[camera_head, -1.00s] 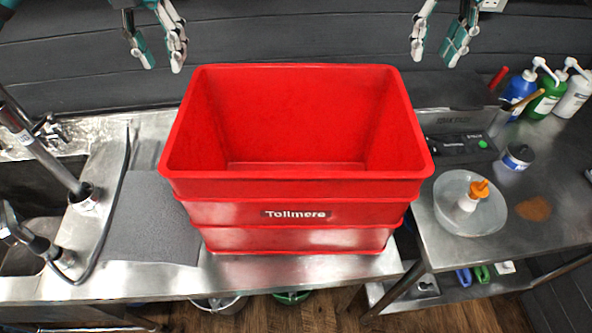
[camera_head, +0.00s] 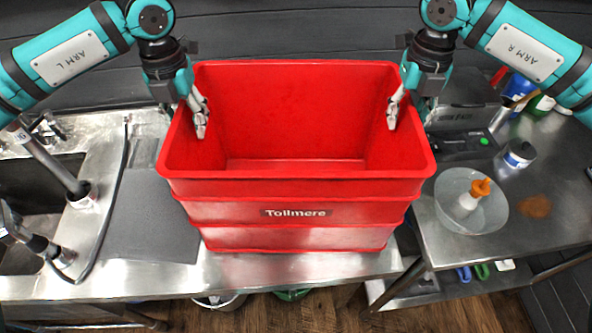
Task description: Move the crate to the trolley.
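The red crate (camera_head: 294,187), labelled "Tollmere", stands upright on the steel counter (camera_head: 290,265). It looks empty. My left gripper (camera_head: 186,117) is at the crate's left side wall, with one finger inside and the other outside, mostly hidden by the wall. My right gripper (camera_head: 408,111) straddles the right side wall in the same way. Both grippers look open, with their inner fingers apart from the walls. Any contact outside is hidden. I cannot make out a trolley in this view.
A grey mat (camera_head: 150,225) and a sink with taps (camera_head: 55,170) lie to the left. On the right, a steel table (camera_head: 500,250) holds a bowl (camera_head: 450,205) with an orange-topped bottle, a tin (camera_head: 516,157) and other bottles. A dark wall stands close behind the crate.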

